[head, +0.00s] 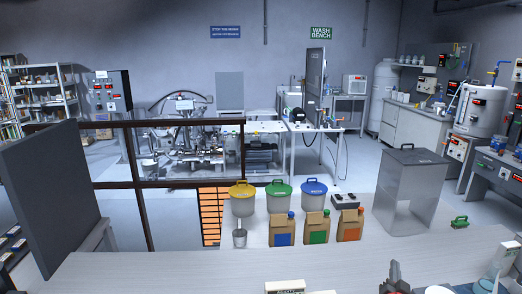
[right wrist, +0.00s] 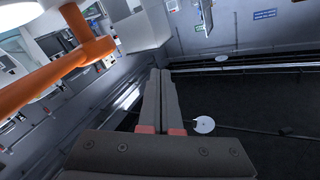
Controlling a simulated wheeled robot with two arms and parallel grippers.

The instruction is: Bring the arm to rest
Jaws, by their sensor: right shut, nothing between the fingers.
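My right gripper (head: 394,266) shows at the bottom edge of the head view, right of centre, pointing up in front of the pale worktop. In the right wrist view its two dark fingers (right wrist: 160,78) lie together, shut, with nothing between them. The fingers touch no object that I can see. Most of the right arm is cut off by the lower edge of the head view. My left gripper is in neither view.
The pale worktop (head: 200,270) is mostly bare at left. White items (head: 285,287) cut the front edge.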

